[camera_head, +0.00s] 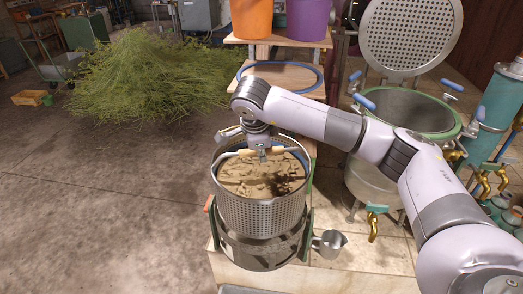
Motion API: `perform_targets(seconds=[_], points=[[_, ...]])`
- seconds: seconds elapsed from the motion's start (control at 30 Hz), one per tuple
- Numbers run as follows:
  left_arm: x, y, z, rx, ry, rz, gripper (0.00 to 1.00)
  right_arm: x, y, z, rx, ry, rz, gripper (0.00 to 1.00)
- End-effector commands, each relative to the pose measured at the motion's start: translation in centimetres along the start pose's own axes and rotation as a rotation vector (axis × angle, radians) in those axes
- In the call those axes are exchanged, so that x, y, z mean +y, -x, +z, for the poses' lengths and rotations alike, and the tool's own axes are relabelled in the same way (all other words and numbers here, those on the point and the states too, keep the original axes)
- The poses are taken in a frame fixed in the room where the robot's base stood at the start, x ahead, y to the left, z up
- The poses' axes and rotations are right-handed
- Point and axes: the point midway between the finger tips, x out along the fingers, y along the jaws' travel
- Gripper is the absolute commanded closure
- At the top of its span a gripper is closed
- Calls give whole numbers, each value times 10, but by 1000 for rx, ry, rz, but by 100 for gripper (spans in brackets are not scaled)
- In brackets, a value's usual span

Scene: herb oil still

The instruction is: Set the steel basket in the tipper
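The steel basket (258,215) is a round perforated basket filled with brown, crumbly material. It is upright, and its bail handle with a pale wooden grip (283,150) crosses over its mouth. My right gripper (262,154) comes down over the middle of this handle and appears shut on it. The tipper (307,232), with green side uprights and an orange-red part at its left, surrounds the basket's lower part. A wider steel band (262,255) shows below the basket. I cannot tell whether the basket rests on it. My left gripper is not in view.
A steel jug (329,243) stands close right of the tipper. Behind it are an open still pot (410,108) with a raised perforated lid (408,35), brass taps and a teal column (497,105). Cut herbs (150,78) lie at the back left.

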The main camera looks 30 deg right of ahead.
Motion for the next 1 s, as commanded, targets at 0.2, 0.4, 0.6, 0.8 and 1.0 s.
perform_targets(seconds=[0.2,0.4,0.6,0.8,1.0], points=[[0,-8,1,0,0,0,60,1,-6,1,-3,-4,-9,100],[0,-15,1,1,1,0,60,4,-13,2,-3,-4,-9,100],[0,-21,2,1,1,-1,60,7,-20,3,-4,-4,-9,100],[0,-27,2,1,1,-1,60,10,-28,4,-4,-4,-9,100],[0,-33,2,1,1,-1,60,14,-35,6,-4,-4,-9,100]])
